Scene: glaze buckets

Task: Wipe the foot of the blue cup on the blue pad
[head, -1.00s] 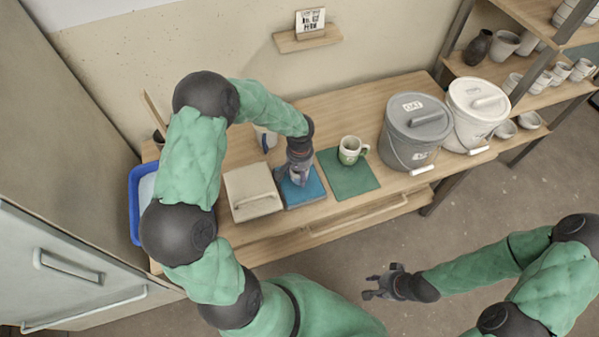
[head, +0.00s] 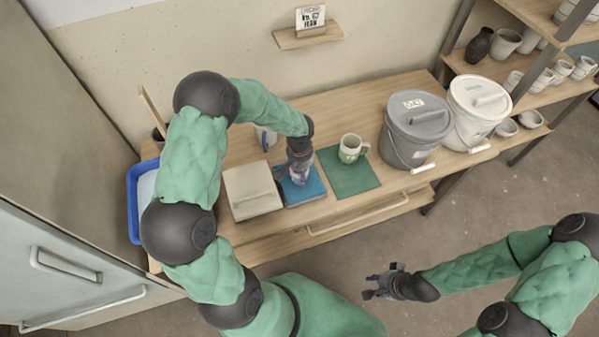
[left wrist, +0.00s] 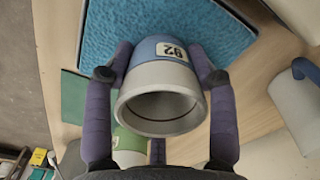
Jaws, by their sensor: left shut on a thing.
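The blue cup (left wrist: 165,95), pale with a blue band and a small white label, is held between the two fingers of my left gripper (left wrist: 160,85). Its open mouth faces the wrist camera and its foot points to the blue pad (left wrist: 205,30). The foot is hidden, so I cannot tell whether it touches the pad. In the head view my left gripper (head: 299,177) is over the blue pad (head: 315,193), largely covering the cup. My right gripper (head: 372,286) is empty, its fingers apart, in front of the table.
A green-marked cup (head: 349,150) stands on a green pad (head: 350,182) to the right. A beige lidded box (head: 252,190) sits just left of the blue pad. Another cup with a blue handle (head: 264,138) stands behind. Grey (head: 415,130) and white (head: 476,110) buckets stand further right.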

